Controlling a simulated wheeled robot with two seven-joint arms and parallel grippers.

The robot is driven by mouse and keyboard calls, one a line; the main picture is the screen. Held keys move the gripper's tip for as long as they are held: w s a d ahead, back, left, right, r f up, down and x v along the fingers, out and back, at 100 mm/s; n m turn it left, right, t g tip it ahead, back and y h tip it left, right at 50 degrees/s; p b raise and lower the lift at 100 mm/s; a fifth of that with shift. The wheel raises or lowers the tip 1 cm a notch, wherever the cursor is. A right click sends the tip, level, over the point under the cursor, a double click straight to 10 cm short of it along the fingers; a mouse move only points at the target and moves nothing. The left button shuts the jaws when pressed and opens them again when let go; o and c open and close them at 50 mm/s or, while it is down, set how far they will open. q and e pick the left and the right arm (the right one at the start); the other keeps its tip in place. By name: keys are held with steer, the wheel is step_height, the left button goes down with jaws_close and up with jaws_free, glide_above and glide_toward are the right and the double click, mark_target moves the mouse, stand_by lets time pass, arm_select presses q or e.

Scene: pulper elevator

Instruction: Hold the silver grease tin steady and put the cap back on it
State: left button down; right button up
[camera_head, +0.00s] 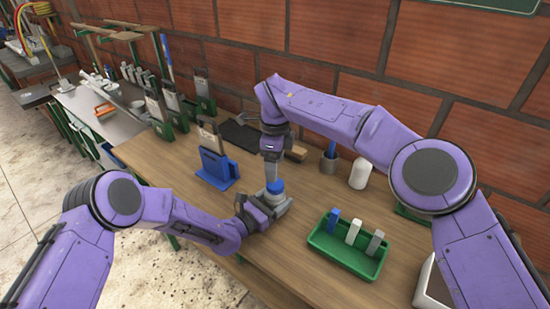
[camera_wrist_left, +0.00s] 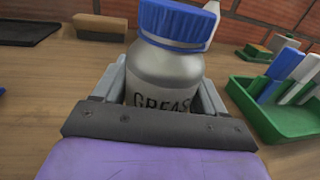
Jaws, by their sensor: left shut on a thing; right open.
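The silver grease tin (camera_wrist_left: 165,78) stands upright on the wooden table, with dark "GREASE" lettering partly hidden by my gripper. Its blue cap (camera_wrist_left: 178,22) sits on top of the tin; whether it is fully seated I cannot tell. The cap also shows in the head view (camera_head: 275,187). My left gripper (camera_head: 270,204) is shut around the tin's body, one finger on each side. My right gripper (camera_head: 271,176) points straight down just above the cap and is open. Its fingertips are small there, and contact with the cap is unclear.
A green tray (camera_head: 325,247) with blue, white and grey pieces is right of the tin. A blue holder (camera_head: 217,168) stands to the left. A white bottle (camera_head: 360,173), a cup (camera_head: 329,160) and a brush (camera_head: 296,153) are behind, before the brick wall.

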step_height(320, 180, down, 6)
steer(key=shift+f, duration=0.2)
steer(key=shift+c, duration=0.3)
steer(key=c, duration=1)
steer(key=m, duration=0.7)
steer(key=shift+m, duration=0.3)
steer(key=shift+c, duration=0.2)
steer(key=m, duration=0.5)
steer(key=shift+m, duration=0.4)
steer(key=m, duration=0.4)
steer(key=shift+m, duration=0.3)
steer(key=o, duration=1.2)
steer(key=shift+o, duration=0.2)
